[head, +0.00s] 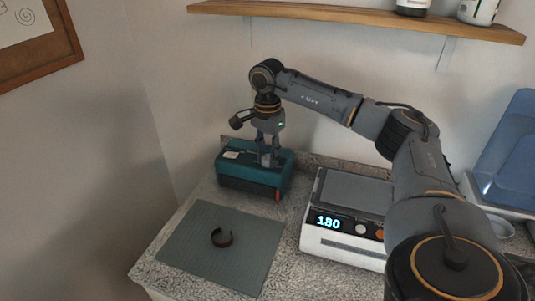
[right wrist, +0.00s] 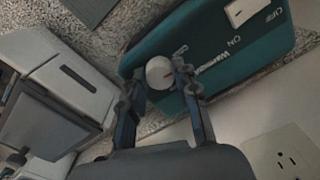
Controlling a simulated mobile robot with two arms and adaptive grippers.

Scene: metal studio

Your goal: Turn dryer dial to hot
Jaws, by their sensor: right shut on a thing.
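The dryer (head: 240,180) is a teal box on the counter by the wall; its top also fills the upper part of the right wrist view (right wrist: 222,62). My right gripper (head: 268,160) reaches down from above. In the right wrist view its two fingers (right wrist: 157,76) are closed on opposite sides of the dial. The fingers mostly hide the dial in the head view. My left gripper is not in view.
A pale switch (right wrist: 240,11) marked ON and OFF sits on the dryer's top. A white device (head: 335,242) reading 180 stands to the right. A wooden shelf (head: 340,17) hangs above my arm.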

